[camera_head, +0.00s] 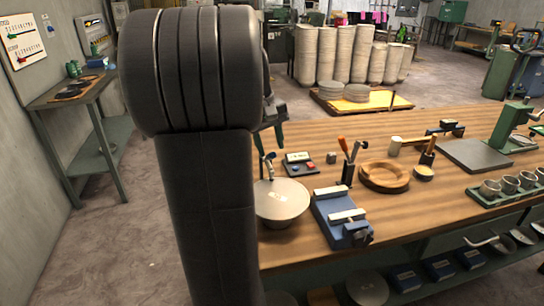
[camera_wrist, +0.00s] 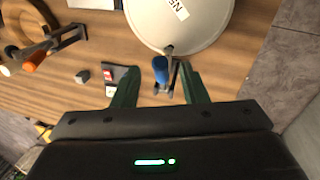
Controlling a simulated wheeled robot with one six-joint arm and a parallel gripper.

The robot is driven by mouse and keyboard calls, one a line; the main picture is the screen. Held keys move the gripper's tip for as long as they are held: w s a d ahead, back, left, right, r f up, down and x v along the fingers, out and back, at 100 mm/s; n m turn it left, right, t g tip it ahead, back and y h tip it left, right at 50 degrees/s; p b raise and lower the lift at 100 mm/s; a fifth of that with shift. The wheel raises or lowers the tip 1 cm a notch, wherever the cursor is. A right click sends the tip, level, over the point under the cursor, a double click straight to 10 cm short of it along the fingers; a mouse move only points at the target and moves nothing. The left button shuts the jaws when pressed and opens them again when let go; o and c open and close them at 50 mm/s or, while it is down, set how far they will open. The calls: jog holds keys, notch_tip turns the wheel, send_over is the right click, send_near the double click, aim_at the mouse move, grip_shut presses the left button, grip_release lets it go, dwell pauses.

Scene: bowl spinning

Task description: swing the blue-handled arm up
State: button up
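The blue-handled arm (camera_head: 269,164) stands at the back left edge of a pale round disc or bowl (camera_head: 281,202) on the wooden bench. In the wrist view its blue handle (camera_wrist: 160,69) points toward the camera, and a short metal part behind it meets the rim of the pale disc (camera_wrist: 180,20). My gripper (camera_wrist: 157,86) is open, with green fingers on either side of the handle in the picture and a gap on each side. In the head view my gripper (camera_head: 270,138) is above the handle. I cannot tell whether the handle lies between the fingertips in depth.
A blue vise (camera_head: 342,217) stands just right of the disc. My arm hides the bench's left part. Bare bench shows behind the button box.

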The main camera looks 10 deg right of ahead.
aim_at(273, 155)
jog(key=shift+x, duration=1.95)
grip_shut()
